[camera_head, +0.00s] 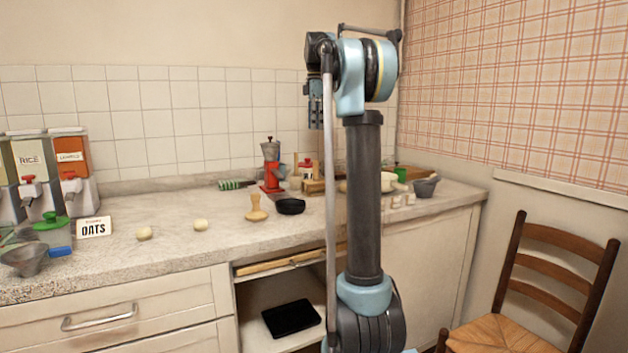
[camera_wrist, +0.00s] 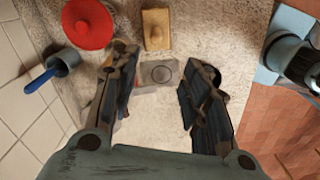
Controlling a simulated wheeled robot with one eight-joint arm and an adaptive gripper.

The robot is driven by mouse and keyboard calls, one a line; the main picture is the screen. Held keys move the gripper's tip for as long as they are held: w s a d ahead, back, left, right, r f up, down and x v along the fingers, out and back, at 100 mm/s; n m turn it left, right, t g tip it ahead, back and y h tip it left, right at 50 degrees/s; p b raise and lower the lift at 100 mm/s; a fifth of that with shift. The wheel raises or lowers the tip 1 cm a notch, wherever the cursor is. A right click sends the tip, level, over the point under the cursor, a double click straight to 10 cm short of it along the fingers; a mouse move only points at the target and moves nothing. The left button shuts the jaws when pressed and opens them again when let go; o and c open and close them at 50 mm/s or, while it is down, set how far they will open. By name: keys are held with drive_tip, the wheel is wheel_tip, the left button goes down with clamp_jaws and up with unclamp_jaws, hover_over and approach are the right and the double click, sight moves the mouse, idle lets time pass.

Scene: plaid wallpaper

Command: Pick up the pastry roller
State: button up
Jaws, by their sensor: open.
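A small light wooden tool with a knobbed upright handle and a wider base (camera_head: 256,208) stands on the counter in the head view; it may be the pastry roller, but I cannot be sure. Another wooden item (camera_head: 313,186) sits further right, partly near my arm. In the wrist view a wooden block with a raised middle (camera_wrist: 156,30) lies beyond the fingertips; I cannot tell whether it is the roller. My gripper (camera_head: 316,124) hangs high above the counter, pointing down. In the wrist view my gripper (camera_wrist: 160,62) is open with nothing between its fingers.
A black bowl (camera_head: 290,206) and a red grinder-like item (camera_head: 271,166) stand on the counter (camera_head: 190,245). A red lid-like disc (camera_wrist: 88,23), a blue-handled cup (camera_wrist: 62,62) and a grey block (camera_wrist: 159,73) show below. A chair (camera_head: 540,285) stands right.

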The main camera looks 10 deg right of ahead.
drive_tip(key=shift+n, duration=0.3)
drive_tip(key=f, duration=0.3)
drive_tip(key=w+f, duration=0.1)
drive_tip(key=f, duration=0.7)
drive_tip(key=shift+w+f, duration=0.25)
hover_over(316, 180)
drive_tip(key=w, duration=0.1)
drive_tip(key=shift+w+d+f, duration=0.1)
drive_tip(key=shift+w+f, duration=0.05)
drive_tip(key=shift+f, duration=2.6)
drive_tip(key=shift+c, duration=0.4)
clamp_jaws()
